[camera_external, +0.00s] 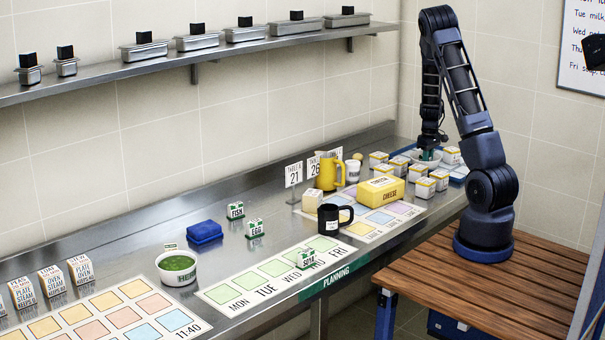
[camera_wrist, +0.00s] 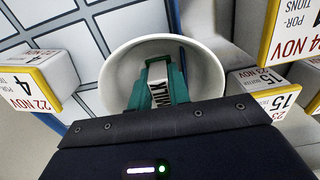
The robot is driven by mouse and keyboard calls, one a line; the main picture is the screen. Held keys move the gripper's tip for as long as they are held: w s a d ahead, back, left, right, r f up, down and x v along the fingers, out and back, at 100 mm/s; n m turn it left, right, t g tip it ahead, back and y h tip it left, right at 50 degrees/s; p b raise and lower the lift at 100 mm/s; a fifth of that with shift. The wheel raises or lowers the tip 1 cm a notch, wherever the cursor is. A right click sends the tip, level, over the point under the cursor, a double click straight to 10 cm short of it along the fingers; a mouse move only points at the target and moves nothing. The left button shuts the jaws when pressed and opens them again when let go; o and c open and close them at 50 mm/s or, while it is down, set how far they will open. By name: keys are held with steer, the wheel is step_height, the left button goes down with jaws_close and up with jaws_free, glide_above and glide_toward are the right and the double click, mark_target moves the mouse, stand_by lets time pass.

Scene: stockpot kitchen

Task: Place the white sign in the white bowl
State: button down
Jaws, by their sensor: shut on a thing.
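My gripper (camera_external: 428,154) points down at the white bowl (camera_external: 437,162) at the far right end of the counter. In the wrist view, the teal fingers of my gripper (camera_wrist: 159,88) are shut on a small white sign (camera_wrist: 159,97) lettered MILK. The sign and fingertips lie within the outline of the white bowl (camera_wrist: 119,68). I cannot tell whether the sign touches the bowl's bottom. The near part of the bowl is hidden by my gripper body.
White boxes with yellow edges stand around the bowl, including a date-labelled one (camera_wrist: 38,80) on the left and another (camera_wrist: 262,88) close on the right.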

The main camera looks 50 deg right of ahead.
steer(key=c, duration=1.3)
jaws_free()
step_height(320, 180, up, 13)
steer(key=s+a+r+t, duration=0.1)
steer(key=a+r, duration=0.7)
steer(key=a, duration=0.4)
steer(key=s+a+r+t, duration=0.1)
steer(key=s+a+r, duration=0.45)
steer(key=a, duration=0.45)
steer(key=s+a+r+t, duration=0.1)
steer(key=s+a+r, duration=0.5)
steer(key=a, duration=0.4)
steer(key=shift+t, duration=0.8)
steer(key=s+a, duration=0.2)
steer(key=s, duration=0.1)
steer(key=s+a, duration=0.2)
steer(key=s, duration=0.2)
steer(key=s+a, duration=0.2)
steer(key=s, duration=0.1)
steer(key=shift+s+a+f, duration=0.35)
steer(key=shift+a+f, duration=0.05)
